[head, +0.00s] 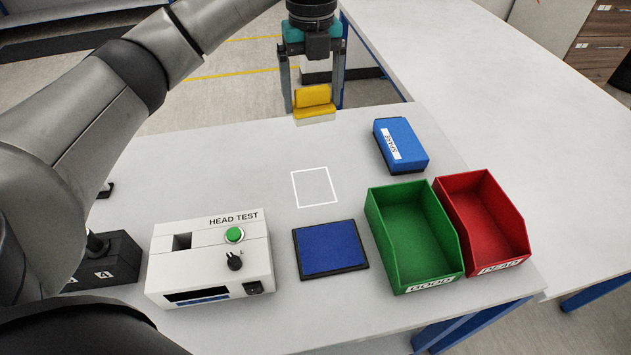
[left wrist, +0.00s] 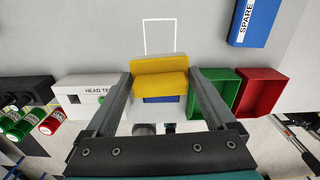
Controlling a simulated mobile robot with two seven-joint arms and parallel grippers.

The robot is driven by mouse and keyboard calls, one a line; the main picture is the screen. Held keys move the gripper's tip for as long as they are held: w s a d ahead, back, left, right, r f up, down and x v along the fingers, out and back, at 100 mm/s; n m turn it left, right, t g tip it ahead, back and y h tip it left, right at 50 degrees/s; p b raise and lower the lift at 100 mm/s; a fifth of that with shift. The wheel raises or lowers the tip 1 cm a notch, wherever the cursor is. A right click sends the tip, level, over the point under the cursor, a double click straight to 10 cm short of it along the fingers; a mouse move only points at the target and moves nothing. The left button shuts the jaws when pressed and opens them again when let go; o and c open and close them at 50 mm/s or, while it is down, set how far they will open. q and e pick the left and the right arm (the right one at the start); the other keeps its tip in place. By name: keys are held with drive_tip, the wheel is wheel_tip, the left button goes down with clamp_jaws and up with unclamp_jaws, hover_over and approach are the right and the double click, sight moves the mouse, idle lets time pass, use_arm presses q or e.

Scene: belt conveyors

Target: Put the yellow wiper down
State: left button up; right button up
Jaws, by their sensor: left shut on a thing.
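The yellow wiper (head: 315,97) is held between the two fingers of my left gripper (head: 313,106), at the far edge of the white table in the head view. A pale strip shows along its lower edge. In the left wrist view the wiper (left wrist: 159,78) spans the gap between the fingers of my left gripper (left wrist: 160,80). My left gripper is shut on it; whether it touches the table is hard to tell. A white square outline (head: 293,190) marked on the table lies nearer the head camera and is empty. My right gripper is not in view.
A blue SPARE box (head: 411,143) stands right of the outline. Nearer are a blue pad (head: 331,249), a green GOOD bin (head: 407,225), a red DEAD bin (head: 478,217) and a white HEAD TEST box (head: 200,265). The table around the outline is clear.

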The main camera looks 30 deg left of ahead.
sight(312, 108)
use_arm(q)
drive_tip(key=shift+s, duration=0.1)
wheel_tip(312, 108, down, 5)
drive_tip(key=shift+f+b, duration=0.15)
drive_tip(key=shift+b, duration=0.3)
wheel_tip(312, 108, down, 13)
drive_tip(key=shift+f+b, duration=0.1)
drive_tip(key=shift+b, duration=0.5)
drive_tip(key=shift+f, duration=0.6)
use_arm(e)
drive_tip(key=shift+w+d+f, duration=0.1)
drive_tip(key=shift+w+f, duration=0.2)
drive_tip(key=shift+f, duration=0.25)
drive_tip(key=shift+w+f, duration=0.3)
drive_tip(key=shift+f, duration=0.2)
use_arm(q)
drive_tip(key=o, duration=0.9)
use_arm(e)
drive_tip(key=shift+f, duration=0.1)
